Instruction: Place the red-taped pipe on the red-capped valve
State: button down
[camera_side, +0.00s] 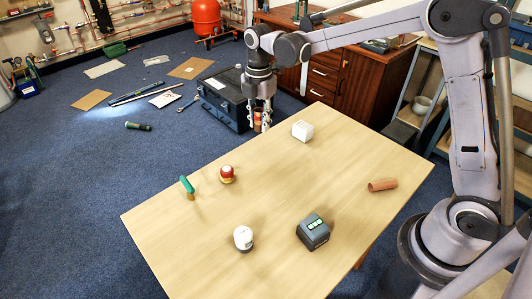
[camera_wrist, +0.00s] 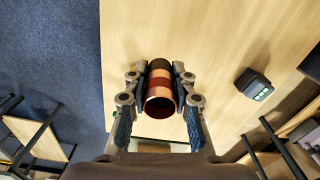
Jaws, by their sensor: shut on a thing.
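My gripper (camera_side: 262,122) is shut on a copper pipe and holds it high, over or near the table's far edge in the side view. In the wrist view, the red-taped pipe (camera_wrist: 160,97) sits between my two fingers (camera_wrist: 160,88). It has a red band around it and a darker far end. The red-capped valve (camera_side: 227,174) stands on the table, left of and below my gripper in the side view, well apart from the pipe. It has a round red top and a yellowish base. I cannot make it out in the wrist view.
A green-handled valve (camera_side: 187,186) stands left of the red-capped one. A white cylinder (camera_side: 243,238), a dark grey box (camera_side: 312,232), a loose copper pipe (camera_side: 382,184) and a white block (camera_side: 302,131) sit around the table (camera_side: 270,200). Its middle is clear.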

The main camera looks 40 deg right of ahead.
send_over(227, 169)
notch_tip(227, 169, down, 6)
jog(key=shift+d+f, duration=0.1)
jog(key=shift+f, duration=2.15)
jog(key=shift+f, duration=0.1)
jog(key=c, duration=1.1)
grip_release()
